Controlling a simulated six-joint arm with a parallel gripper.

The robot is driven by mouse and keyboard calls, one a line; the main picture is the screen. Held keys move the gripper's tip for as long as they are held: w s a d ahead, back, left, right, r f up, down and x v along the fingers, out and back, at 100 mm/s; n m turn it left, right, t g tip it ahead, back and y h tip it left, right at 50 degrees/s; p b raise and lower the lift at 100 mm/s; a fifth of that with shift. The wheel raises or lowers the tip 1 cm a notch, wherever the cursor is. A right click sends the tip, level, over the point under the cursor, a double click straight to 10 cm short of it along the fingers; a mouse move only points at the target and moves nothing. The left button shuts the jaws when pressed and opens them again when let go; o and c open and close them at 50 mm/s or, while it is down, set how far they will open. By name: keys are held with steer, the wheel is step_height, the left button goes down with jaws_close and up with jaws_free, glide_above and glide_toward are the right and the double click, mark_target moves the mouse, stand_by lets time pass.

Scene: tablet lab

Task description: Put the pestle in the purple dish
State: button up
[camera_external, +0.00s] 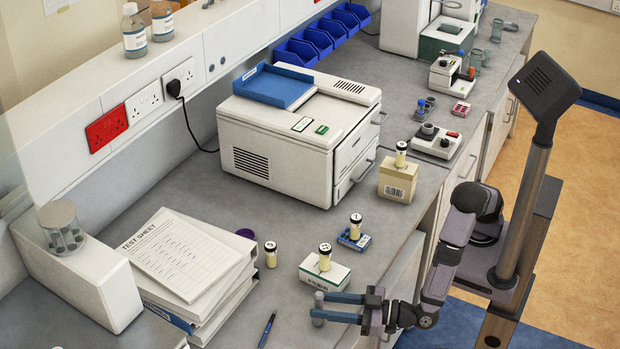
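The pestle looks to be the small grey upright cylinder (319,298) near the counter's front edge. My gripper (321,307) reaches in from the right with its two blue fingers level. The fingers are close together with the cylinder between their tips, and the gripper looks shut on it. The near finger crosses in front of the cylinder's lower part. I cannot tell whether its bottom touches the counter.
A cream vial (271,259) stands between dish and gripper. More vials stand on a white-green box (325,274), a blue rack (354,239) and a tan box (398,182). A paper stack (184,259) is left, a white machine (277,150) behind, a pen (267,330) in front.

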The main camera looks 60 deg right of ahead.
steer(key=shift+o, duration=0.5)
steer(key=shift+v, duration=1.05)
step_height(320, 180, down, 3)
steer(key=b, duration=0.3)
steer(key=shift+w+d+b, duration=0.15)
steer(key=shift+w+b, duration=0.05)
steer(key=shift+b, duration=0.15)
steer(key=shift+w+r, duration=0.15)
steer(key=shift+r, duration=0.1)
steer(key=shift+p+x, duration=0.45)
steer(key=shift+x, duration=0.5)
steer(key=shift+w+r+p, duration=0.15)
steer(key=shift+w+p, duration=0.15)
steer(key=shift+w, duration=0.15)
steer(key=shift+a+p+x, duration=0.25)
steer(key=shift+p+x, duration=0.4)
steer(key=shift+x, duration=1.45)
